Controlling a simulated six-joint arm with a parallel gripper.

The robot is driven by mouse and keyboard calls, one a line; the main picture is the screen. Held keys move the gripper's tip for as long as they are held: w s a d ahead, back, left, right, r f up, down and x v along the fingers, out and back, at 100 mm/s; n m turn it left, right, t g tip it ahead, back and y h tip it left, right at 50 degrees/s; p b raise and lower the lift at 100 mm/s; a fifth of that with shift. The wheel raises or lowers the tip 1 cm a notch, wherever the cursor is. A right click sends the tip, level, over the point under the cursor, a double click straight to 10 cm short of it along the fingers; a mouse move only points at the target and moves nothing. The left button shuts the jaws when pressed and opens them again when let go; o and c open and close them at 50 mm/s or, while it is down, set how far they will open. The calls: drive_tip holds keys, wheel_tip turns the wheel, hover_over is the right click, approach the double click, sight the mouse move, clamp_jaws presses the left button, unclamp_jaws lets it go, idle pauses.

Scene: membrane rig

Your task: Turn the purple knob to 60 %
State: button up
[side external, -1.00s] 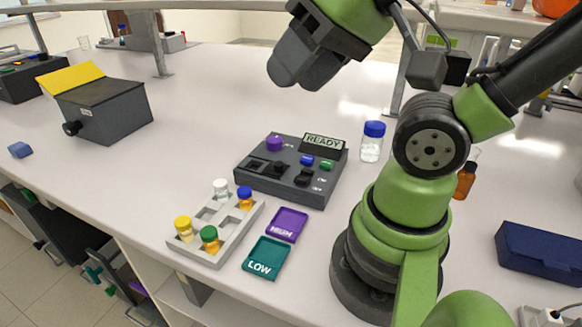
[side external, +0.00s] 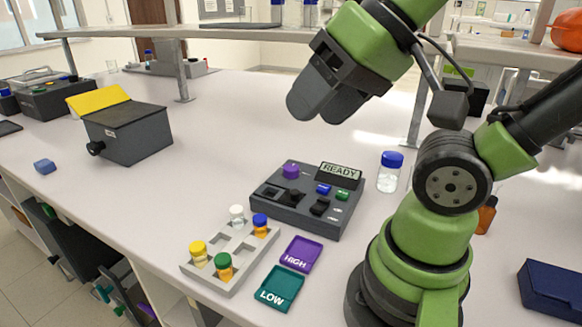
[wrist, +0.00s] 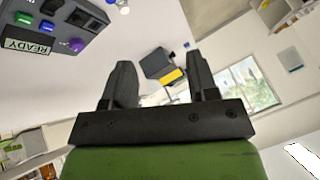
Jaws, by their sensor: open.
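The purple knob (side external: 291,171) stands on the back left of the dark grey control box (side external: 270,208). The box's display (side external: 341,174) reads READY. My gripper (side external: 318,112) is raised above and behind the box, apart from the knob and empty. In the wrist view the two fingers of my gripper (wrist: 162,82) are spread apart with nothing between them. The purple knob (wrist: 76,45) shows at the upper left of the wrist view, beside the READY display (wrist: 27,47). The knob's pointer setting is too small to read.
A grey rack (side external: 235,282) with several capped vials stands in front of the box, beside the purple HIGH tray (side external: 301,254) and the teal LOW tray (side external: 279,289). A blue-capped bottle (side external: 389,172) stands right of the box. A dark bin with yellow lid (side external: 128,134) stands left.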

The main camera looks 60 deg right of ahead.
drive_tip(key=shift+o, duration=1)
drive_tip(key=shift+w+d+r, duration=0.1)
drive_tip(key=shift+w, duration=0.2)
drive_tip(key=m+g+h, duration=0.2)
drive_tip(key=g, duration=0.5)
hover_over(291, 167)
wheel_tip(291, 167, down, 16)
wheel_tip(291, 167, down, 9)
drive_tip(key=shift+f, duration=0.65)
drive_tip(key=c, duration=0.9)
